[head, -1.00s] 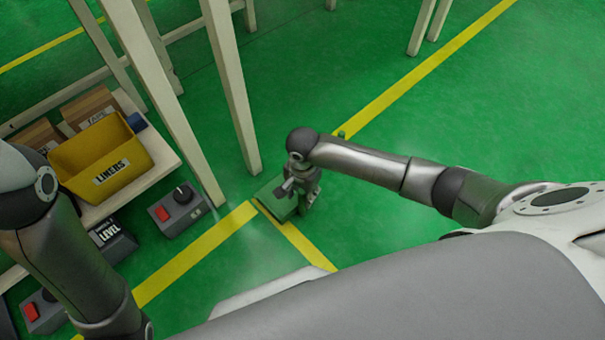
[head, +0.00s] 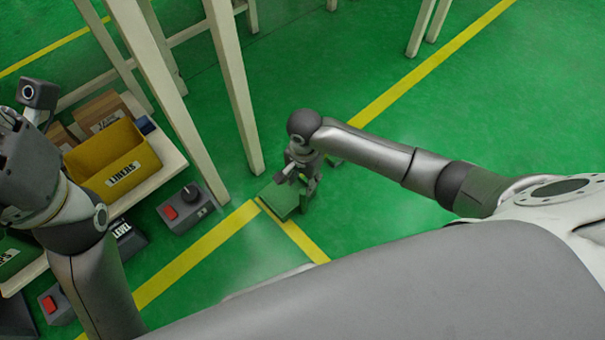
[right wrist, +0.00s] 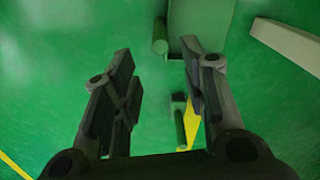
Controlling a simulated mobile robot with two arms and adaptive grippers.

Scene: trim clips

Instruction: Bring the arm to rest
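My right arm reaches in from the right in the head view, bent down at its rounded grey wrist. My right gripper (head: 298,180) hangs low over the green floor, above a flat green piece (head: 284,202). In the right wrist view, the two dark fingers of this gripper (right wrist: 162,88) stand wide apart with nothing gripped between them. My left arm (head: 75,235) rises at the left edge of the head view, near the shelf. Its fingers cannot be made out there.
A yellow LINERS bin (head: 115,160) and cardboard boxes (head: 103,110) stand on a pale shelf (head: 165,182) at left. A grey control box (head: 186,208) with a red switch lies beside it. Pale table legs (head: 235,85) rise behind. Open green floor lies right of them.

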